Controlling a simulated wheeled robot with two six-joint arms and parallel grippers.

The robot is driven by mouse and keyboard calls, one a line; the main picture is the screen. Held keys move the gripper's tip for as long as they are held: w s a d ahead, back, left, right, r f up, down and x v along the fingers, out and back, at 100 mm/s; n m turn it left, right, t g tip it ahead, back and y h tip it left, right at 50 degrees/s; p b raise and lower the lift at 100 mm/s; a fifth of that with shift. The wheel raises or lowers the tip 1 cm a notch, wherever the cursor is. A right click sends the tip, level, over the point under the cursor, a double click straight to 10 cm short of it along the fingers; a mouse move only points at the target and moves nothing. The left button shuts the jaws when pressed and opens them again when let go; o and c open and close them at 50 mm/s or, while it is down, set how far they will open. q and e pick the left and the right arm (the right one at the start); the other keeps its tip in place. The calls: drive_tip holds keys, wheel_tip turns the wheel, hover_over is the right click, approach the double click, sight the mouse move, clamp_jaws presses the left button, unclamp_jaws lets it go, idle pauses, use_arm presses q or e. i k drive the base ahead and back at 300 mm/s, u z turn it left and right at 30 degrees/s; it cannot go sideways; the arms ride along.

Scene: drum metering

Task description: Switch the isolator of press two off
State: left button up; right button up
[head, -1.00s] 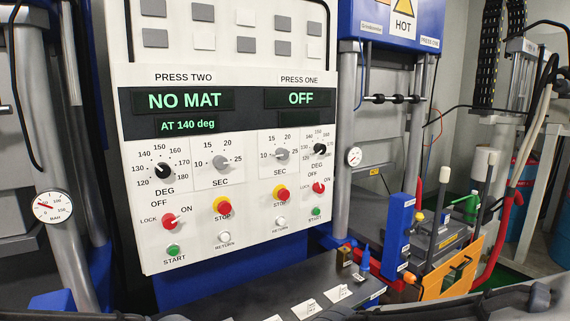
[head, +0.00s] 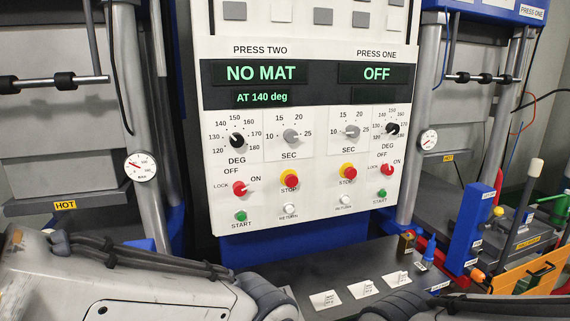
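The press two isolator (head: 239,188) is a red rotary knob at the lower left of the white control panel (head: 315,205). It has LOCK, OFF and ON marked around it, and its pale pointer appears to face the ON side. Above it, the press two display (head: 262,74) reads NO MAT and AT 140 deg. The similar red press one isolator (head: 387,169) is at the panel's right, under a display (head: 376,73) reading OFF. Both my arms show along the bottom edge, but neither gripper is in view. Nothing covers the press two isolator.
A green START button (head: 241,216) sits just below the isolator, and a red STOP button (head: 290,180) is to its right. A dark shelf with white cards (head: 363,288) lies below the panel. A HOT label (head: 65,205) marks the left press.

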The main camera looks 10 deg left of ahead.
sight(240, 189)
drive_tip(key=z, duration=1.65)
drive_tip(key=k, duration=0.45)
drive_tip(key=u, duration=2.45)
